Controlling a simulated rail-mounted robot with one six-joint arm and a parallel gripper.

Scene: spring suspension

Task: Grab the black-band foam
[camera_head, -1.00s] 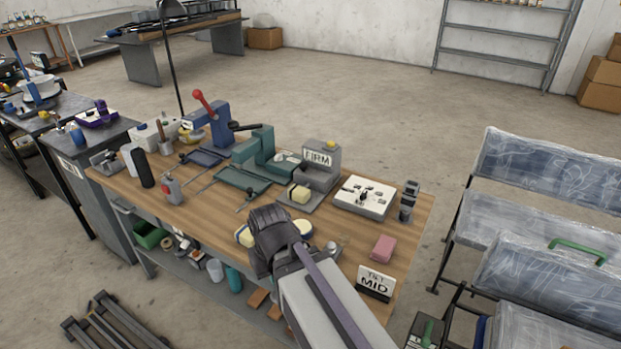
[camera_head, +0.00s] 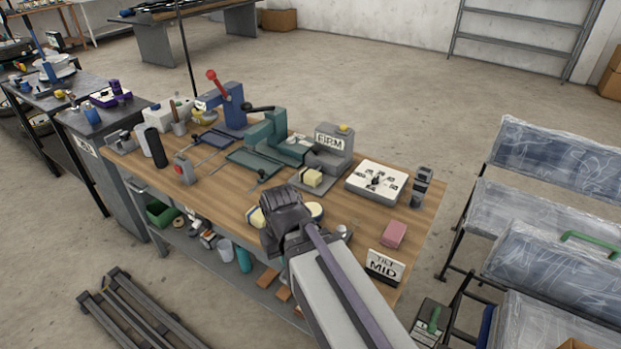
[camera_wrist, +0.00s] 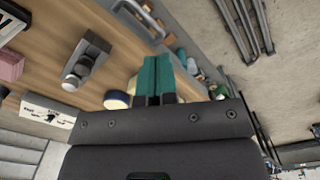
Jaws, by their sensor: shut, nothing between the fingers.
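My gripper (camera_head: 285,215) is over the front middle of the wooden bench in the head view. Its fingertips are hidden there. In the wrist view its teal fingers (camera_wrist: 157,78) are shut with nothing between them. A cream foam with a dark band (camera_head: 256,217) shows partly behind the gripper's left side. A round cream piece (camera_head: 315,210) shows at its right side. The wrist view shows a round cream piece with a dark blue-looking edge (camera_wrist: 117,99) and a yellowish piece partly behind the fingers. I cannot tell surely which band is black.
A yellow foam block (camera_head: 311,178) sits at the FIRM machine (camera_head: 330,150). Presses stand behind. Plastic-wrapped seats (camera_head: 550,200) are right of the bench.

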